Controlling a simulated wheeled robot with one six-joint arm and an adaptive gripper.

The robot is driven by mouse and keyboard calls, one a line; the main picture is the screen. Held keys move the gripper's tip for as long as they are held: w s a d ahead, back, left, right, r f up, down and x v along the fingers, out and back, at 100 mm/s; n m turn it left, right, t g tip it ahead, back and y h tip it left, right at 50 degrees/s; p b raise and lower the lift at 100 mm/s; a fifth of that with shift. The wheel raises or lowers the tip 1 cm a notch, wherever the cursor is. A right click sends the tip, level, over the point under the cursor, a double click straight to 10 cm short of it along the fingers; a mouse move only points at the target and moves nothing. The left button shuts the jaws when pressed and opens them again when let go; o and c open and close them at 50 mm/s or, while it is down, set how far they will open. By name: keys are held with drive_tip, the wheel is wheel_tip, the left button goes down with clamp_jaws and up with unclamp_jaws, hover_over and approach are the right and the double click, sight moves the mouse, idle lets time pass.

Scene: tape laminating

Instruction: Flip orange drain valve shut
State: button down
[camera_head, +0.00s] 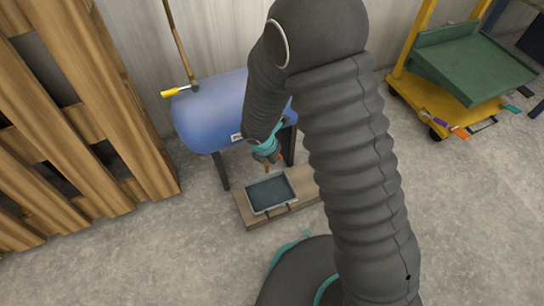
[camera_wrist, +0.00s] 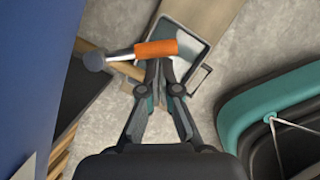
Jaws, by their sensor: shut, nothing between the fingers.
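The orange drain valve handle (camera_wrist: 157,48) shows in the wrist view, running sideways from a grey round end piece on a thin metal stem. In the head view only a small bit of orange (camera_head: 280,157) shows beside my gripper (camera_head: 267,164). The blue tank (camera_head: 205,122) stands on dark legs behind it. In the wrist view my gripper (camera_wrist: 159,72) is shut and empty, its fingertips right at the near side of the orange handle. I cannot tell whether they touch it.
A grey-rimmed tray (camera_head: 270,193) sits on a wooden board (camera_head: 304,184) under the valve. A wooden pallet (camera_head: 85,110) stands at the left. A yellow cart (camera_head: 455,115) with a green panel is at the back right. Concrete floor is clear at front left.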

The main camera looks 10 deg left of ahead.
drive_tip(key=shift+s, duration=0.1)
drive_tip(key=s+a+r+p, duration=0.2)
drive_tip(key=s+r, duration=0.4)
drive_tip(key=r, duration=0.4)
drive_tip(key=shift+s+r+p, duration=0.15)
drive_tip(key=shift+p, duration=0.75)
